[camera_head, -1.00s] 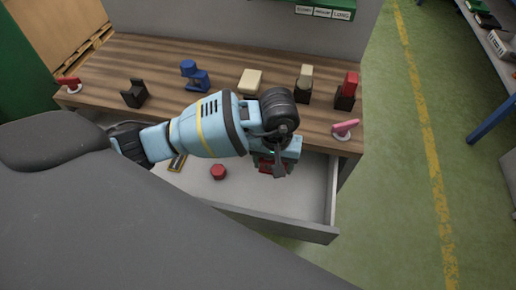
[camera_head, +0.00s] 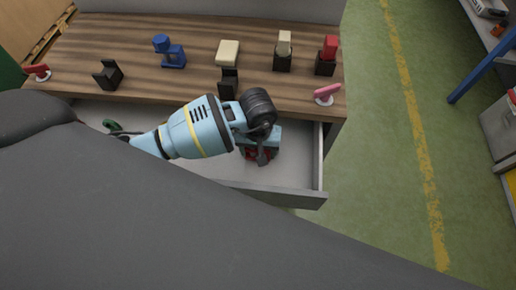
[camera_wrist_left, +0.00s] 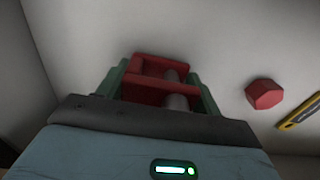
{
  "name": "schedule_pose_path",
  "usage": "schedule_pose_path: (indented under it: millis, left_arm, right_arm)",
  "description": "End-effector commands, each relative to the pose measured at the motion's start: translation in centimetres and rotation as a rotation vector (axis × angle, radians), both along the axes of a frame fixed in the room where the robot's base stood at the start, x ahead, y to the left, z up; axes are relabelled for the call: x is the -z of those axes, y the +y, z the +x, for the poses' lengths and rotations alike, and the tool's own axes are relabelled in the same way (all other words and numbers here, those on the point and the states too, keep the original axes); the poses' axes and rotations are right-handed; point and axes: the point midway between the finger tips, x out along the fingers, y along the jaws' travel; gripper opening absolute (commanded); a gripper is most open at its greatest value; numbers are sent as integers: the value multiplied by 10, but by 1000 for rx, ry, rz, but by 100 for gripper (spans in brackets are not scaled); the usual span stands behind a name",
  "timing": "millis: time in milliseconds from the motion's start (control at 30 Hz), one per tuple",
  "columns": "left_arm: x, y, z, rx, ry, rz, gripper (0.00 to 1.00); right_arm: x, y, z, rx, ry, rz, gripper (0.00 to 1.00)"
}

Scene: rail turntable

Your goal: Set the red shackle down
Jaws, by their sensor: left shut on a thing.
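My left gripper (camera_head: 257,155) reaches down into the right part of the open drawer (camera_head: 285,197). It is shut on the red shackle (camera_head: 250,154). In the left wrist view the shackle (camera_wrist_left: 152,92) sits between the green fingers (camera_wrist_left: 160,88), with a grey pin showing across it. It hangs over or on the pale drawer floor; I cannot tell whether it touches. In the head view the gripper and wrist hide most of the shackle. My right gripper is not in view.
A red hexagonal piece (camera_wrist_left: 264,94) and a yellow-black tool (camera_wrist_left: 300,111) lie on the drawer floor to the right in the wrist view. On the wooden bench (camera_head: 200,80) stand a blue part (camera_head: 168,52), a beige block (camera_head: 228,52), black holders (camera_head: 107,75) and a pink lever (camera_head: 327,94).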

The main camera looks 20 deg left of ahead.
Motion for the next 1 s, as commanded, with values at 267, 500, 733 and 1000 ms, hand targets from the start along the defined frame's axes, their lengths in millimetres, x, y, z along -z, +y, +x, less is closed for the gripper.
schedule_pose_path:
  millis: [267,500,733,1000]
  left_arm:
    - [4,0,0,0,0,0,37]
    - [2,0,0,0,0,0,87]
    - [1,0,0,0,0,0,87]
    - [-31,1,2,1,-5,0,87]
  right_arm:
    - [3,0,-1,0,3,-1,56]
    - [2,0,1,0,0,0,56]
    - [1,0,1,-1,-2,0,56]
    - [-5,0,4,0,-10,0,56]
